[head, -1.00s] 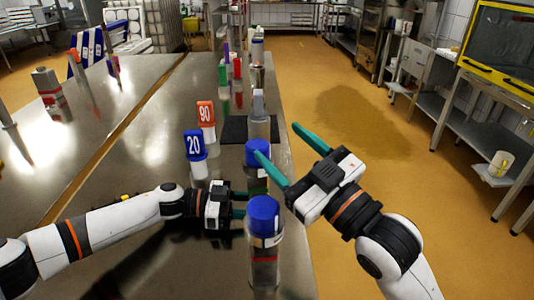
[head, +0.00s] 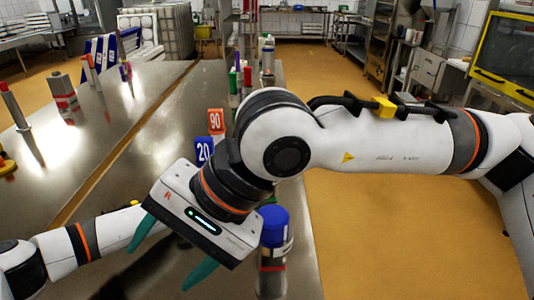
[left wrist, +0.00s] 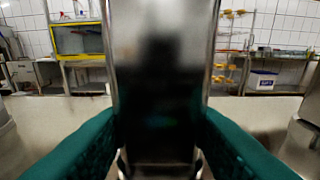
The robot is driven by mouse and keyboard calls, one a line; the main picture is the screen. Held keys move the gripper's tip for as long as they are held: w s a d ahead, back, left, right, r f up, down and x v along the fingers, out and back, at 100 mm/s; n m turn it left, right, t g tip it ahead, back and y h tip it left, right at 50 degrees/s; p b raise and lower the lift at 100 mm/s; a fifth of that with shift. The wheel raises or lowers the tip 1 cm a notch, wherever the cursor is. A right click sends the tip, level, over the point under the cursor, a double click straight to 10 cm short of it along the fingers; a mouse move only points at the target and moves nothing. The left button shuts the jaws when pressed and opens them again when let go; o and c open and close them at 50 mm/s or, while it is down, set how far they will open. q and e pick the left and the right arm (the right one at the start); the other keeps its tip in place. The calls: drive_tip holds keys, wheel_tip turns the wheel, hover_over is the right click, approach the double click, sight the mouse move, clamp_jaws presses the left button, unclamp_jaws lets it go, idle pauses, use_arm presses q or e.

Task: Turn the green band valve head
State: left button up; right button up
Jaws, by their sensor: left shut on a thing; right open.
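In the left wrist view my left gripper (left wrist: 160,128) is shut on a dark, shiny upright cylinder (left wrist: 160,75). Its top and any coloured band are out of that view. In the head view my left gripper is hidden behind my right arm. My right gripper (head: 172,256) is open and empty, tilted low over the table left of a blue-capped cylinder (head: 273,227) with a red band. The cylinder with the green band is mostly hidden behind my right arm; only a small green patch (head: 268,200) shows there.
A blue "20" marker (head: 204,150) and an orange "90" marker (head: 216,121) stand behind my right gripper. Several coloured-top items line the steel table's (head: 130,130) far right side. Open floor (head: 365,235) lies to the right.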

drive_tip(key=w+d+r+n+t+h, duration=0.1)
drive_tip(key=w+d+r+t+h, duration=0.25)
drive_tip(key=w+d+t, duration=0.35)
drive_tip(key=w+d+r+n+t+h, duration=0.1)
drive_tip(key=w+d+r+t+h, duration=0.2)
drive_tip(key=w, duration=0.6)
drive_tip(key=shift+h, duration=0.75)
drive_tip(key=x, duration=0.8)
drive_tip(key=d+x, duration=0.1)
drive_tip(key=x, duration=0.3)
drive_tip(key=shift+f, duration=0.1)
drive_tip(key=c, duration=1)
drive_tip(key=shift+a, duration=0.1)
